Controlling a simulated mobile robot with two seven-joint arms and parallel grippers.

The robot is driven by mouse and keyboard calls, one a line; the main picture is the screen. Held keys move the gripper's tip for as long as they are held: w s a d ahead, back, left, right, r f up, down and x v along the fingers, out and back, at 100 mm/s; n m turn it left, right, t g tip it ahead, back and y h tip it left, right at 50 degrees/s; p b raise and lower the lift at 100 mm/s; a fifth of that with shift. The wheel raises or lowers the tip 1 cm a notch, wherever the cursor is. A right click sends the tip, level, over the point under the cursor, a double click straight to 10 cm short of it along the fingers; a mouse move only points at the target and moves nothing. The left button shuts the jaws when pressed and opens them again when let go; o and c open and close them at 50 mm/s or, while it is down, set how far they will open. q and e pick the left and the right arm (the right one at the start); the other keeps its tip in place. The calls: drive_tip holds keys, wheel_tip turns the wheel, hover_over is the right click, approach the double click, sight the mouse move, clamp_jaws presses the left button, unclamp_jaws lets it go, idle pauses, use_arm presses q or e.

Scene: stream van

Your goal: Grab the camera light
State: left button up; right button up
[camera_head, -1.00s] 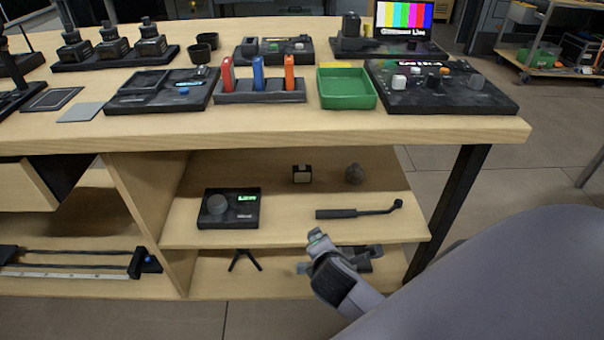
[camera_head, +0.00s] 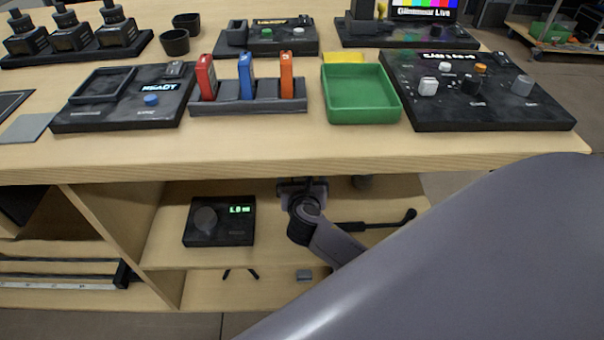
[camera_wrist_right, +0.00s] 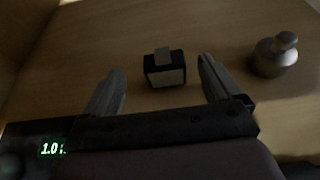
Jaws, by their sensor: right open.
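The camera light (camera_wrist_right: 165,68), a small black block with a pale front panel and a light tab on top, stands on the shelf in the right wrist view. My right gripper (camera_wrist_right: 160,88) is open, with one finger to each side of the light and the light a little beyond or between the tips; no contact shows. In the head view my right gripper (camera_head: 303,186) reaches into the upper shelf under the tabletop and hides the light. My left gripper is not in view.
A round grey knob-shaped object (camera_wrist_right: 275,54) stands right of the light. A black box with a dial and green display (camera_head: 219,222) sits left on the shelf, and a black rod (camera_head: 375,224) lies right. The tabletop edge (camera_head: 290,171) overhangs the shelf.

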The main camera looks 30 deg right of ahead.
drive_tip(key=b+x, duration=0.1)
drive_tip(key=x, duration=0.1)
drive_tip(key=b+x, duration=0.1)
drive_tip(key=x, duration=0.1)
drive_tip(key=shift+d+f, duration=0.3)
drive_tip(key=shift+f, duration=0.25)
drive_tip(key=shift+w+d+f+b, duration=0.1)
drive_tip(key=shift+w+d+b, duration=0.05)
drive_tip(key=shift+w+b, duration=0.2)
drive_tip(key=shift+w+d, duration=0.1)
drive_tip(key=shift+w, duration=0.05)
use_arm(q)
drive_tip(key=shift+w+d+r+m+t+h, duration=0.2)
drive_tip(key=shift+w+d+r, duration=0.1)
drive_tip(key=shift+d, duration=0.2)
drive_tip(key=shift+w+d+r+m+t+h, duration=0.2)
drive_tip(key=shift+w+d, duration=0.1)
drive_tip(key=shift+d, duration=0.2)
use_arm(e)
drive_tip(key=c, duration=1.1)
